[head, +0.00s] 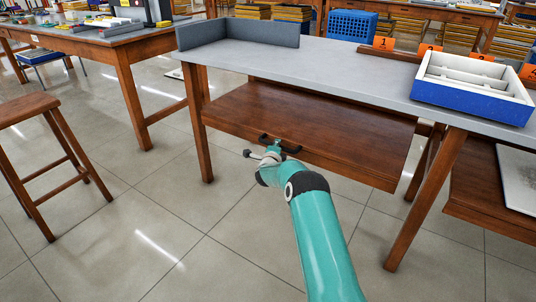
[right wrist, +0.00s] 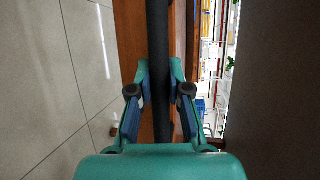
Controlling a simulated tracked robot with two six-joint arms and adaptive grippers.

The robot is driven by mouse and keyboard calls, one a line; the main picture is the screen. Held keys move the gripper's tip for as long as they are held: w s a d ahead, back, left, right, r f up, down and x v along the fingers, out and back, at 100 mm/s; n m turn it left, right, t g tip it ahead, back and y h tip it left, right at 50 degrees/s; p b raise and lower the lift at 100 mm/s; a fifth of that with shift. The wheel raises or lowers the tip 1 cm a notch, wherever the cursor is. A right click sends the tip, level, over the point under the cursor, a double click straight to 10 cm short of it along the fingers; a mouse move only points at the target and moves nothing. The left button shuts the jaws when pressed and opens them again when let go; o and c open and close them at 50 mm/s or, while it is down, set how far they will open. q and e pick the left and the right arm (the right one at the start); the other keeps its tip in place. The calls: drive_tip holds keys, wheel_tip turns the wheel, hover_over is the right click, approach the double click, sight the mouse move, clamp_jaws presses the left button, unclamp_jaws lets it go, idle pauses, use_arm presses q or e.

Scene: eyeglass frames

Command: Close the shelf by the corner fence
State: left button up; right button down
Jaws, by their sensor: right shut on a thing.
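The brown wooden shelf (head: 320,118) hangs under the grey-topped table and stands pulled out, with much of its top board showing past the table's front edge. The grey corner fence (head: 250,31) stands on the table top above the shelf's left part. A black bar handle (head: 292,150) is on the shelf's front edge. My right gripper (head: 275,146) is at that handle. In the right wrist view the dark handle bar (right wrist: 158,50) runs between the two fingers of the right gripper (right wrist: 160,90), which are shut on it. My left gripper is not in view.
A blue and white divided tray (head: 470,112) sits at the right of the table top (head: 330,62). Another shelf (head: 468,190) with a pale panel on it is at the right. A wooden stool (head: 25,106) stands at the left. The floor in front is clear.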

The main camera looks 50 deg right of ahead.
drive_tip(key=c, duration=1.2)
unclamp_jaws()
drive_tip(key=shift+w+a+f, duration=0.1)
drive_tip(key=shift+a+f, duration=0.1)
drive_tip(key=shift+f, duration=0.05)
drive_tip(key=shift+o, duration=0.5)
drive_tip(key=shift+d+r, duration=0.1)
drive_tip(key=v, duration=1.2)
